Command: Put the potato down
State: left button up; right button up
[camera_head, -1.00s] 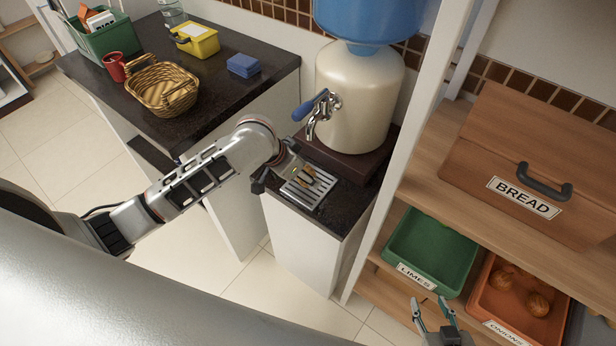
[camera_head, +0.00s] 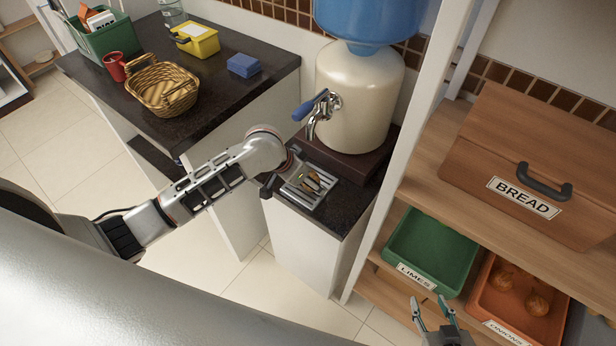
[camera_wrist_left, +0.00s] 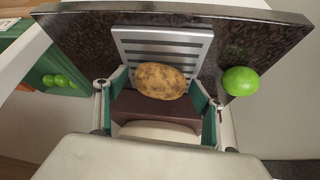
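The brown potato (camera_wrist_left: 160,81) lies on the slatted metal drip tray (camera_wrist_left: 180,44) below the dispenser tap. In the head view only part of the potato (camera_head: 313,182) shows on the tray (camera_head: 301,198). My left gripper (camera_head: 294,178) is above the tray. In the left wrist view its green-padded fingers (camera_wrist_left: 160,88) stand on either side of the potato, with small gaps visible, so it looks open. Part of this gripper is hidden by its own arm in the head view. My right gripper (camera_head: 430,303) is open and empty at the bottom, before the shelf bins.
A green lime (camera_wrist_left: 240,81) sits beside the tray near the dark counter's edge. The cream water dispenser (camera_head: 362,95) with its tap stands behind the tray. The white shelf post (camera_head: 397,150) is close on the right. A wicker basket (camera_head: 150,97) is on the left counter.

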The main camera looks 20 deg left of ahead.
pick_arm(q)
jog(key=shift+r, duration=0.15)
jog(key=shift+s+r, duration=0.1)
jog(key=shift+r, duration=0.15)
jog(key=v, duration=1.1)
jog(key=shift+n+t+h, duration=0.6)
jog(key=shift+h, duration=0.2)
jog(key=d+f, duration=0.1)
jog(key=f, duration=0.1)
jog(key=s+d+f, duration=0.1)
jog(key=f, duration=0.1)
jog(key=s+d+f, duration=0.1)
jog(key=f, duration=0.1)
jog(key=shift+s+f, duration=0.15)
jog(key=shift+n+t, duration=0.4)
jog(key=shift+t, duration=0.1)
jog(key=s+f, duration=0.1)
jog(key=f, duration=0.1)
jog(key=s+f, duration=0.1)
jog(key=shift+f, duration=0.35)
jog(key=s+a+f+t+y, duration=0.1)
jog(key=s+a+f, duration=0.2)
jog(key=s, duration=0.4)
jog(key=s+a+f+t+y, duration=0.1)
jog(key=s+a+f+t, duration=0.1)
jog(key=s+f, duration=0.4)
jog(key=shift+s+a+f+y, duration=0.15)
jog(key=shift+s+a+y, duration=0.2)
jog(key=shift+a, duration=0.2)
